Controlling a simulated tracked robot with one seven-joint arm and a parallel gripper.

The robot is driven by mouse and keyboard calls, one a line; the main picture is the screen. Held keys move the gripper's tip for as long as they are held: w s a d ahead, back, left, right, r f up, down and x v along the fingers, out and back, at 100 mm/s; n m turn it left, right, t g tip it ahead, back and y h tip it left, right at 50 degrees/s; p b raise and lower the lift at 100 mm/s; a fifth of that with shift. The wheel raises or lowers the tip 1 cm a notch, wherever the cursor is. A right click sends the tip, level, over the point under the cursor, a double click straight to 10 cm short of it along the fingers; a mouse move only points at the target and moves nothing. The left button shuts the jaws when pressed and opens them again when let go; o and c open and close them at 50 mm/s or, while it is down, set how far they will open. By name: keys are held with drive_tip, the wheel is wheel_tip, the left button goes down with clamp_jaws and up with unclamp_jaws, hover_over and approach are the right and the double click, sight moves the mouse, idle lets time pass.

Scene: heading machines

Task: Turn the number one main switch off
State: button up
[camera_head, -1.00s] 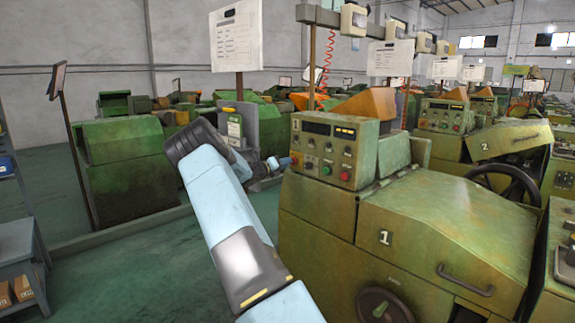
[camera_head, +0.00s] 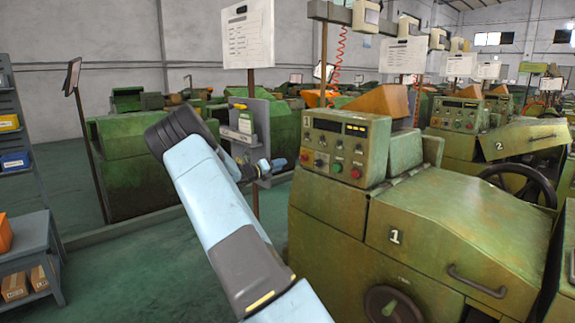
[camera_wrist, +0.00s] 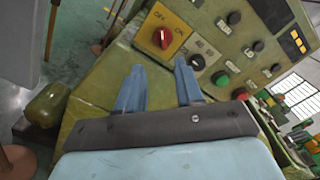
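The number one machine (camera_head: 395,237) stands at centre right in the head view, with its control panel (camera_head: 352,131) on top. The red main switch (camera_wrist: 162,38) sits on a yellow plate with OFF and ON labels, at the top of the wrist view. It also shows small at the panel's left in the head view (camera_head: 305,156). I cannot clearly tell which label the knob points to. My gripper (camera_head: 279,163) is just left of the panel, apart from it. In the wrist view my gripper (camera_wrist: 158,82) has its two blue fingers apart, with nothing between them, below the switch.
A green button (camera_wrist: 220,78) and a red button (camera_wrist: 240,94) are close by on the panel. A grey post panel (camera_head: 247,135) with a paper sign stands behind my arm. A shelf (camera_head: 30,245) with boxes is at left. Green floor between them is clear.

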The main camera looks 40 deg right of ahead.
drive_tip(key=shift+s+a, duration=0.15)
drive_tip(key=shift+a, duration=1.7)
drive_tip(key=s+a+r+m+g+y, duration=0.1)
drive_tip(key=s+a+r+m+y, duration=0.3)
drive_tip(key=s+m, duration=0.5)
drive_tip(key=s+a+r+m+y, duration=0.3)
drive_tip(key=s+a+m+y, duration=0.3)
drive_tip(key=s, duration=0.5)
drive_tip(key=s+a+r+m+t+y, duration=0.2)
drive_tip(key=s+a+m+y, duration=0.2)
drive_tip(key=s+a, duration=0.9)
drive_tip(key=s+a+r+m+t+y, duration=0.2)
drive_tip(key=s+a+m, duration=0.7)
drive_tip(key=s+a, duration=0.5)
drive_tip(key=shift+s+r+t+y, duration=0.3)
drive_tip(key=shift+t+y, duration=0.2)
drive_tip(key=shift+y, duration=0.5)
drive_tip(key=shift+w, duration=0.1)
